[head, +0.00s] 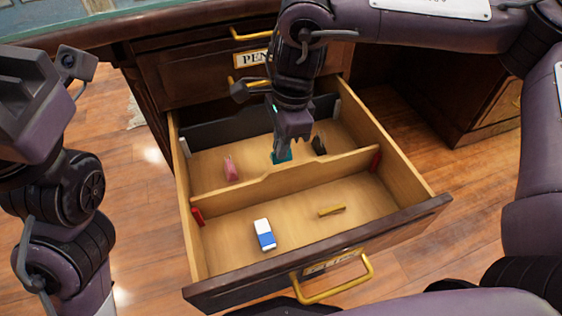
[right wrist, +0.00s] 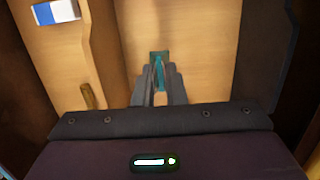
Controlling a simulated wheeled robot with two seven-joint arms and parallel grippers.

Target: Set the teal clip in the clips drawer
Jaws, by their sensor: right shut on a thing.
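The teal clip (right wrist: 159,68) is between the fingertips of my right gripper (right wrist: 160,85), which is shut on it. In the head view the clip (head: 281,157) shows at the fingertips, low inside the rear compartment of the open drawer (head: 425,205). I cannot tell whether the clip touches the drawer floor. The drawer's front label (head: 333,263) is too oblique to read surely. A pink clip (head: 231,168) and a black clip (head: 319,144) stand in the same compartment, on either side of my right gripper. My left arm is at the left of the head view; its fingertips are not visible.
A wooden divider (head: 335,166) crosses the drawer. The front compartment holds a blue and white eraser (head: 264,234) and a brass-coloured bar (head: 332,210). A closed drawer with a "PEN" label (head: 250,60) is above, behind my right arm.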

